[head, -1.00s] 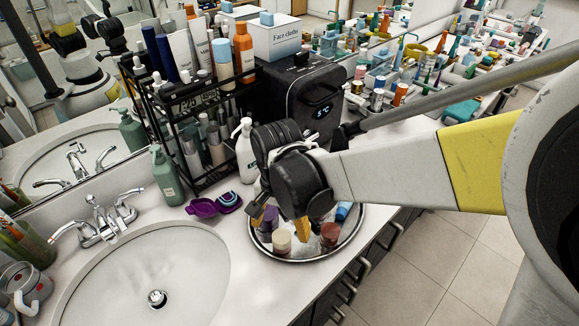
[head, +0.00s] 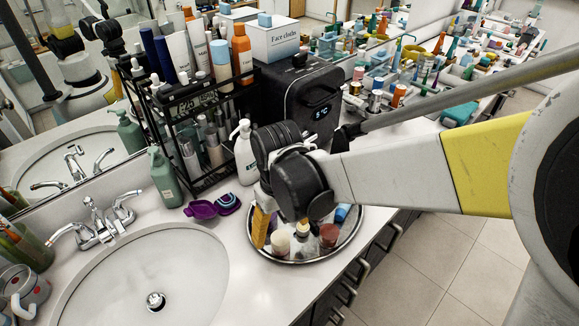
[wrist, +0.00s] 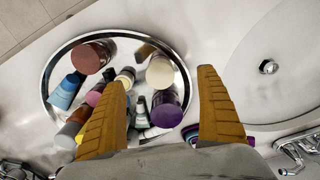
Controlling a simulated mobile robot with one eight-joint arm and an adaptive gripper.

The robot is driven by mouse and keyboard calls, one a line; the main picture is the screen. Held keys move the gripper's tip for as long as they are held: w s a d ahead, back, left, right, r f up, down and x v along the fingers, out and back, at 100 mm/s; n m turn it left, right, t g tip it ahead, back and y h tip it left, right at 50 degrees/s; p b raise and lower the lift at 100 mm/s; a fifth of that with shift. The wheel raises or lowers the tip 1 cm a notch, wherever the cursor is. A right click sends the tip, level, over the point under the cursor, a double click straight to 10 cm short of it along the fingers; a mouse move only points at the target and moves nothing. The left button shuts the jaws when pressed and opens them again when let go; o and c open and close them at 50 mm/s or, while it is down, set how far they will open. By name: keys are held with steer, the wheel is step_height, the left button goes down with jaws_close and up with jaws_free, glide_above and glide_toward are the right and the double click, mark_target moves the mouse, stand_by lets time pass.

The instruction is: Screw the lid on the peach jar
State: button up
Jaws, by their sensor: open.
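A round mirrored tray (head: 290,259) holds several small cosmetics. On its front part stands a cream-peach jar (head: 279,244), which I take for the peach jar. It shows in the wrist view (wrist: 160,71) near the tray's right rim. I cannot tell whether its pale top is a lid, and I make out no separate loose lid. My gripper (head: 280,230) is low over the tray, pointing down. In the wrist view my gripper (wrist: 163,80) has its yellow fingers wide apart with nothing held. The cream jar and a purple-topped jar (wrist: 167,108) appear between them.
A red-brown-topped jar (head: 329,235) and a blue tube (head: 342,212) share the tray. The sink (head: 150,265) is left; clear counter lies between.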

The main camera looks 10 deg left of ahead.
mark_target(281, 238)
steer(key=shift+n, duration=0.5)
steer(key=shift+f+b, duration=1.8)
steer(key=shift+f, duration=0.5)
jaws_close()
